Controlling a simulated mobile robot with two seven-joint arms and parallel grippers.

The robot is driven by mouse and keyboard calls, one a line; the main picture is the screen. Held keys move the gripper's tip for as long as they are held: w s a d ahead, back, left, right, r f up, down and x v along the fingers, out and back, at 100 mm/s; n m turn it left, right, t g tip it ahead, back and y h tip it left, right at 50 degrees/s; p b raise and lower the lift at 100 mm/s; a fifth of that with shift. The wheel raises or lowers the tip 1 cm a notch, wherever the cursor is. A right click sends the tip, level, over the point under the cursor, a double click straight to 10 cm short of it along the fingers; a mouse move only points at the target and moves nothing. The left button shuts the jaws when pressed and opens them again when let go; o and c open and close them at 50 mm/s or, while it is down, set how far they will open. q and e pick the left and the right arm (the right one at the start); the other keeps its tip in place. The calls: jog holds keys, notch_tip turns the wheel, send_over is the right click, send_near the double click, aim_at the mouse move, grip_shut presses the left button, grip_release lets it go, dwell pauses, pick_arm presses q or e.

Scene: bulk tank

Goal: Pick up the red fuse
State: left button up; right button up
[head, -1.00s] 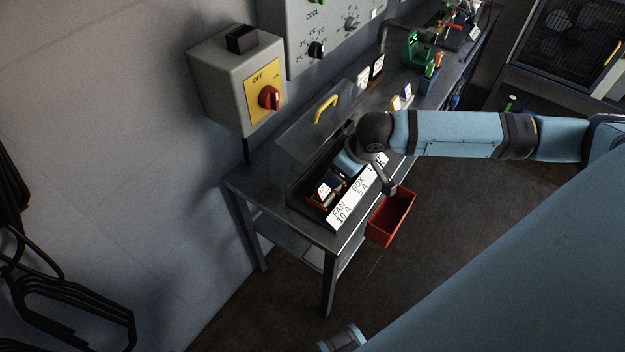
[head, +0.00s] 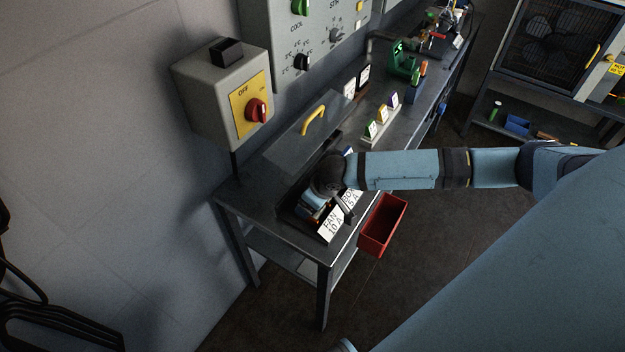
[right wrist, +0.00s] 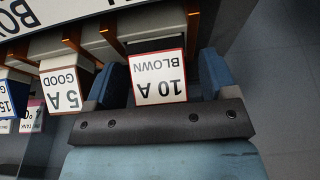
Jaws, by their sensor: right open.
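The red fuse (right wrist: 160,78) has a white face with a red edge, marked "10 A BLOWN". It sits in the fuse box beside brass-coloured clips. My right gripper (right wrist: 160,84) is open, with one blue finger on each side of the fuse. I cannot tell whether the fingers touch it. In the head view my right gripper (head: 322,204) is down at the near end of the fuse box, behind the "FAN 10 A" label (head: 331,224), and largely hides the fuse. My left gripper is not in view.
A "5 A GOOD" fuse (right wrist: 62,89) sits beside the red one. A red bin (head: 383,225) hangs at the bench front. Spare fuses (head: 383,114) stand farther along the bench.

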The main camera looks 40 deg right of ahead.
jog(key=c, duration=1)
jog(key=shift+r, duration=0.15)
